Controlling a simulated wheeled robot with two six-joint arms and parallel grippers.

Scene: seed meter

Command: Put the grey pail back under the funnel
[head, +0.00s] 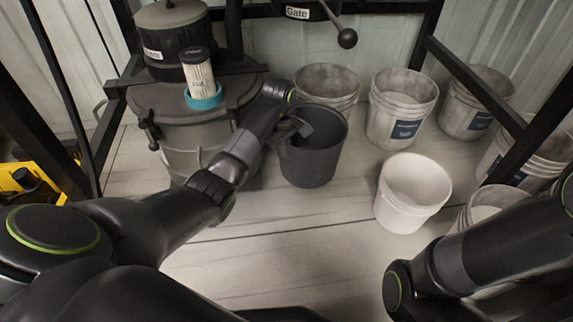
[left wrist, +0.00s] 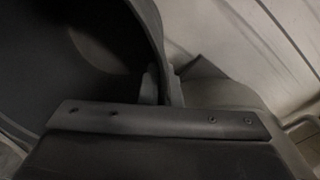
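The dark grey pail (head: 312,158) is upright near the middle of the head view, below the hopper outlet marked Gate (head: 300,12), whose funnel mouth I cannot make out. My left gripper (head: 295,128) is at the pail's left rim. In the left wrist view the pail's wall (left wrist: 140,30) runs between the fingers (left wrist: 163,85), one inside and one outside, close against it. I cannot tell whether the pail's base touches the floor. My right arm shows at lower right, but its gripper is out of view.
A white bucket (head: 413,190) stands right of the pail. Grey-white buckets (head: 327,83) (head: 400,108) stand behind it. A lidded drum (head: 190,135) with a filter cartridge (head: 201,80) on top is at left. Dark frame posts (head: 530,130) flank the area. The front floor (head: 300,240) is clear.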

